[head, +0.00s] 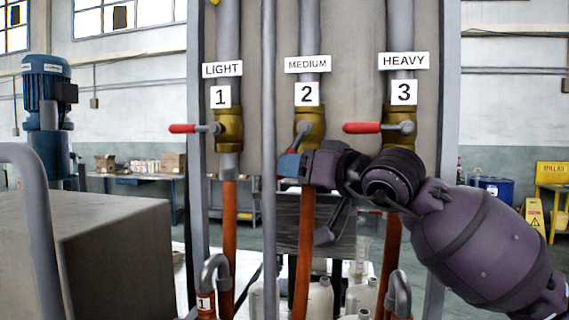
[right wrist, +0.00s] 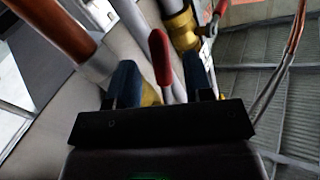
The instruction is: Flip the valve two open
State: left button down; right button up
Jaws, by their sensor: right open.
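Valve two (head: 313,125) is the brass valve under the signs "MEDIUM" and "2" in the middle of the head view. Its grey lever (head: 299,135) slants down and to the left, and its red grip is mostly hidden by my right gripper (head: 289,165). In the right wrist view the red grip (right wrist: 160,60) stands between the two blue fingers of my right gripper (right wrist: 161,82), which are open with gaps on both sides. My left gripper is not in view.
Valve one (head: 229,128) and valve three (head: 399,124) have red handles lying level to the left. A grey vertical pipe (head: 269,80) runs between valves one and two. White bottles (head: 361,297) stand below. A grey box (head: 100,240) is at left.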

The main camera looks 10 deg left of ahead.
jog(key=shift+x, duration=1.7)
grip_shut()
